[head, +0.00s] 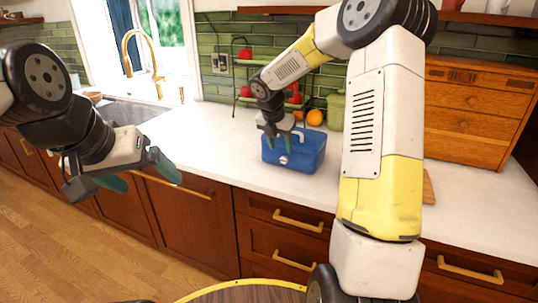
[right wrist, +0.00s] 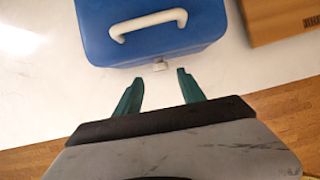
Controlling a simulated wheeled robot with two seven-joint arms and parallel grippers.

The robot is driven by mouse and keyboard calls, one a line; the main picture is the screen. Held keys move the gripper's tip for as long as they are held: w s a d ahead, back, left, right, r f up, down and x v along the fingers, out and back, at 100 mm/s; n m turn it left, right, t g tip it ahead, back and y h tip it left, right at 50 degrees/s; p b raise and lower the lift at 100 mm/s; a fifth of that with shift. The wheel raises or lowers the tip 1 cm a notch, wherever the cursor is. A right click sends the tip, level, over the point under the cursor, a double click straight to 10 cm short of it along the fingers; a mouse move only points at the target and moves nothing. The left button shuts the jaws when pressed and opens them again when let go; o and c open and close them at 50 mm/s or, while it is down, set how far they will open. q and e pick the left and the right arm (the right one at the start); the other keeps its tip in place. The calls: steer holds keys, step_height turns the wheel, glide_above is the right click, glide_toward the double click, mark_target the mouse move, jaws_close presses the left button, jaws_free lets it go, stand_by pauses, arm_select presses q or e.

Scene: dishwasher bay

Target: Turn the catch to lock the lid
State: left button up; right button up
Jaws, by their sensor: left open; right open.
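The blue box (head: 309,157) stands on the white counter with its lid down. Its white carry handle (right wrist: 148,22) lies across the lid in the right wrist view. The small pale catch (head: 283,160) is on the box's front face and also shows in the right wrist view (right wrist: 160,67). My right gripper (right wrist: 160,77) is open, with its teal fingertips just short of the catch, one to either side; no contact is visible. In the head view the right gripper (head: 279,147) hangs at the box's front left. My left gripper (head: 153,185) is open and empty, left of the box in front of the cabinets.
A sink with a gold tap (head: 157,72) is at the left. A wire rack (head: 243,85) with red items, oranges (head: 314,117) and a green canister (head: 335,112) stand behind the box. A wooden cabinet (head: 470,110) is at the right. The counter left of the box is clear.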

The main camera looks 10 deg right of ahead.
mark_target(283, 157)
steer(key=x, duration=0.6)
steer(key=shift+d+f, duration=0.1)
steer(key=shift+f, duration=0.05)
steer(key=shift+c, duration=0.2)
jaws_close()
